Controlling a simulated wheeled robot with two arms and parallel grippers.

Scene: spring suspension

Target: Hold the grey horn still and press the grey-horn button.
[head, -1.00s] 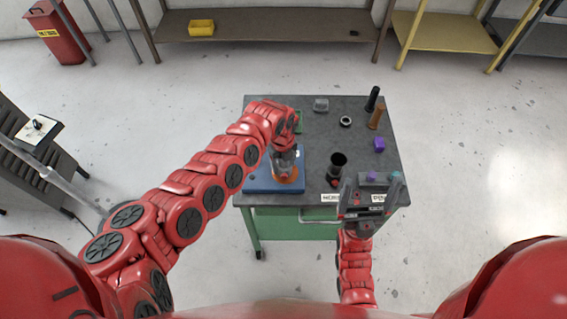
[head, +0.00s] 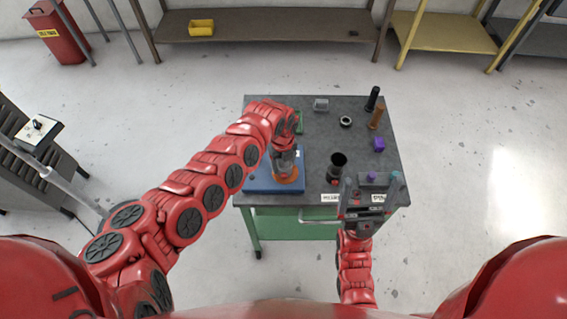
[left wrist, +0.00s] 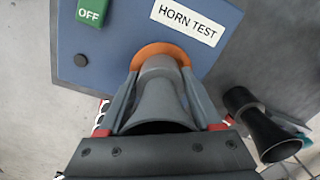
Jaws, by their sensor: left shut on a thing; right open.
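The grey horn (left wrist: 158,95) stands on an orange ring (left wrist: 160,52) on the blue horn-test board (left wrist: 120,22). My left gripper (left wrist: 160,92) is shut on the horn, a finger on each side. In the head view my left gripper (head: 284,160) hides much of the horn above the orange ring (head: 286,179). A small dark round button (left wrist: 81,60) sits on the board; I cannot tell whether it is the grey-horn button. My right gripper (head: 371,192) is open near the table's front right, by a grey block (head: 374,179) with purple and teal tops.
A black horn (head: 338,160) stands right of the board. A purple cube (head: 379,144), a dark ring (head: 345,121), brown (head: 376,118) and black (head: 373,98) cylinders and a grey box (head: 321,104) lie behind. A green OFF block (left wrist: 90,10) is on the board. The table's middle is mostly clear.

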